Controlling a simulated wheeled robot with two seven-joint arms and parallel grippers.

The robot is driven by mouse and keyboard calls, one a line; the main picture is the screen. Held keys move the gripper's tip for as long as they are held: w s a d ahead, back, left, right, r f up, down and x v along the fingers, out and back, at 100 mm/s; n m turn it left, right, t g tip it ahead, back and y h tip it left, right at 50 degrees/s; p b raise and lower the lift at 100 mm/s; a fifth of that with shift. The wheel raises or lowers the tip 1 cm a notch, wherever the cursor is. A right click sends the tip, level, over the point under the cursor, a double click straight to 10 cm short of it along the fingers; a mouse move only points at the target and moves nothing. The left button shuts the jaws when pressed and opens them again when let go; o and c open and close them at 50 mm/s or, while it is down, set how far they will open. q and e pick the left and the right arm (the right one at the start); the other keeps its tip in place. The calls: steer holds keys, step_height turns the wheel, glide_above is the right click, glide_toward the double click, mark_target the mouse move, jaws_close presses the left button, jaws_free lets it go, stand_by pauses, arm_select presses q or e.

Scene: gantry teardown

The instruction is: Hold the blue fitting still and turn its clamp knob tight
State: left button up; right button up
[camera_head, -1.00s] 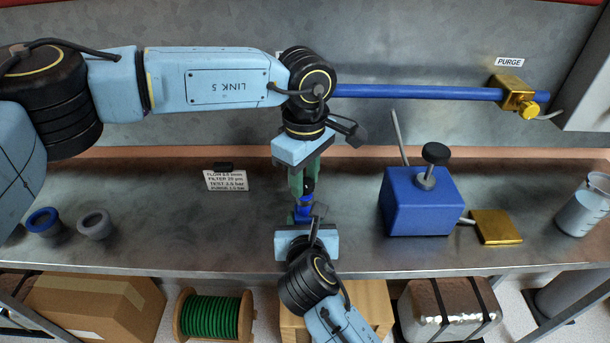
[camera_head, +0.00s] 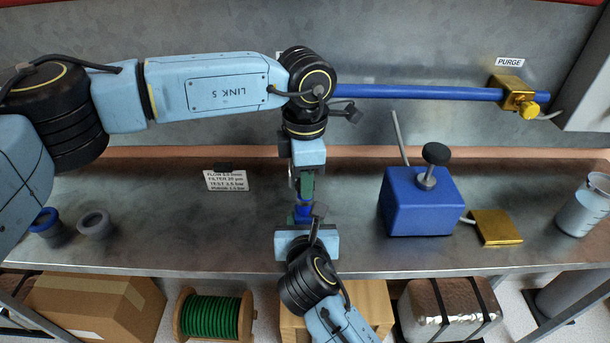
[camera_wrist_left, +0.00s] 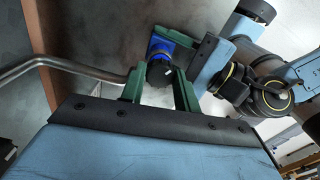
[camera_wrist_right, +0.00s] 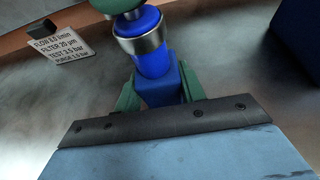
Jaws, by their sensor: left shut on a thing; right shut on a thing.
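The blue fitting (camera_head: 303,211) stands between my two grippers, in the middle of the bench in the head view. In the right wrist view the fitting (camera_wrist_right: 149,60) has a square blue body and a bright metal collar. My right gripper (camera_wrist_right: 160,92) is shut on that body from the near side. My left gripper (camera_head: 306,190) comes from the far side, its green fingers shut on the black clamp knob (camera_wrist_left: 159,73), as the left wrist view shows. The knob is mostly hidden by the fingers in the head view.
A blue block with a black knob (camera_head: 422,203) and a brass plate (camera_head: 495,227) stand to the right, then a beaker (camera_head: 582,205). Two ring-shaped parts (camera_head: 95,224) lie at the left. A blue pipe (camera_head: 420,92) runs behind. A label card (camera_head: 226,181) stands left of the grippers.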

arm_select(q)
steer(key=shift+n, duration=0.3)
stand_by(0.4)
steer(key=o, duration=1)
steer(key=shift+r, duration=0.15)
step_height(320, 180, up, 12)
